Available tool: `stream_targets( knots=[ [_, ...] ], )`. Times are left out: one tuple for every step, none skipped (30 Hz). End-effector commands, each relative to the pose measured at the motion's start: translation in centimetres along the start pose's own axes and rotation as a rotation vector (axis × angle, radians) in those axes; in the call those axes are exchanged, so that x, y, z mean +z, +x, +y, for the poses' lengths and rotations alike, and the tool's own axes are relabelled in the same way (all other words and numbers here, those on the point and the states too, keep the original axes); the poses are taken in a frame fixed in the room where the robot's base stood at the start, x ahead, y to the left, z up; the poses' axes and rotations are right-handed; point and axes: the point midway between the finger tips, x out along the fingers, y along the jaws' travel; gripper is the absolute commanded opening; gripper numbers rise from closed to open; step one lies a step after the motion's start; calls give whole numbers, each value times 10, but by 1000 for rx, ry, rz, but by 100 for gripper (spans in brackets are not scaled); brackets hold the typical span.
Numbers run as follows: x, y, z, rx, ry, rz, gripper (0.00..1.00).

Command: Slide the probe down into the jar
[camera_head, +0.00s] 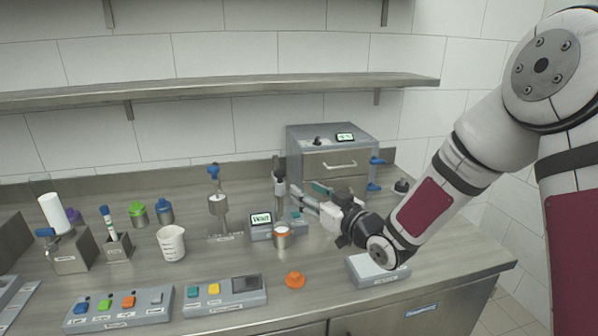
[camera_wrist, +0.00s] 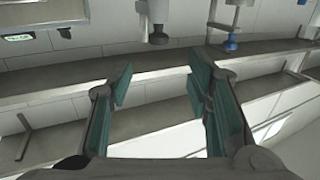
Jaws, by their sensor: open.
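The probe (camera_head: 280,186) is a dark grey upright rod on a stand beside a small screen unit. In the wrist view, which looks upside down, the open teal-padded fingers of my gripper (camera_wrist: 160,85) frame an empty gap. A dark cylinder, seemingly the probe's top (camera_wrist: 158,36), lies beyond the gap. The probe's lower tip is hard to make out.
The screen unit (camera_head: 262,219) reads "Wait". A steel box with a drawer (camera_head: 332,150) stands behind my gripper. An orange lid (camera_head: 294,281) lies in front. A stirrer stand (camera_head: 216,205) and white beaker (camera_head: 171,243) stand left. A shelf (camera_head: 220,88) runs above.

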Motion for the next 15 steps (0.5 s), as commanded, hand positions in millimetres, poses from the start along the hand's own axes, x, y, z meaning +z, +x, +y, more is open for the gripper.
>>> stream_targets(
  knots=[
    [1, 2, -1, -5, 7, 12, 46],
    [0, 2, -1, -6, 8, 17, 46],
    [0, 4, -1, -7, 9, 21, 46],
    [0, 6, -2, -8, 9, 23, 46],
    [0, 9, -2, -8, 9, 23, 46],
    [0, 13, -2, -8, 9, 22, 46],
    [-1, 17, -2, -8, 8, 23, 46],
    [-1, 22, -2, -8, 9, 23, 46],
    [-1, 28, -2, -8, 9, 22, 46],
    [-1, 34, -2, -8, 9, 23, 46],
    [-1, 40, -2, -8, 9, 23, 46],
    [-1, 48, -2, -8, 9, 21, 46],
    [-2, 54, -2, -9, 8, 23, 46],
    [-2, 60, -3, -8, 9, 22, 46],
    [-1, 68, -2, -7, 9, 21, 46]
  ],
)
